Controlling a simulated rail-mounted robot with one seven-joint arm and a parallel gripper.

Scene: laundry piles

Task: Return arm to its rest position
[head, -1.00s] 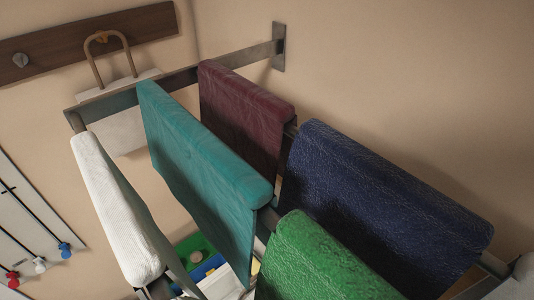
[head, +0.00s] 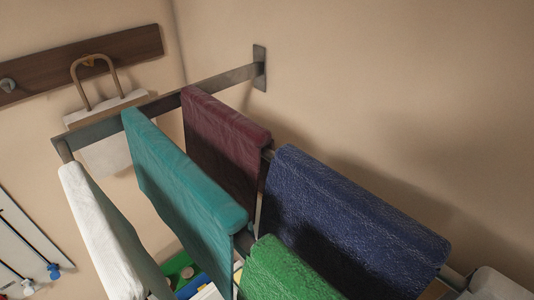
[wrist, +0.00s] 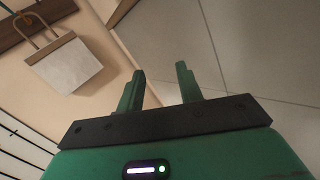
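My gripper (wrist: 160,88) shows in the wrist view with its two green fingers apart and nothing between them. Beyond the fingers are a beige wall and a pale panelled surface. The gripper is not visible in the head view.
A wall rack (head: 215,78) holds a white towel (head: 98,235), a teal towel (head: 185,190), a maroon towel (head: 225,140), a navy towel (head: 350,220) and a green towel (head: 285,272). A white bag (wrist: 66,65) hangs from a dark wooden rail (head: 110,45); pale fixture (head: 495,285) lower right.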

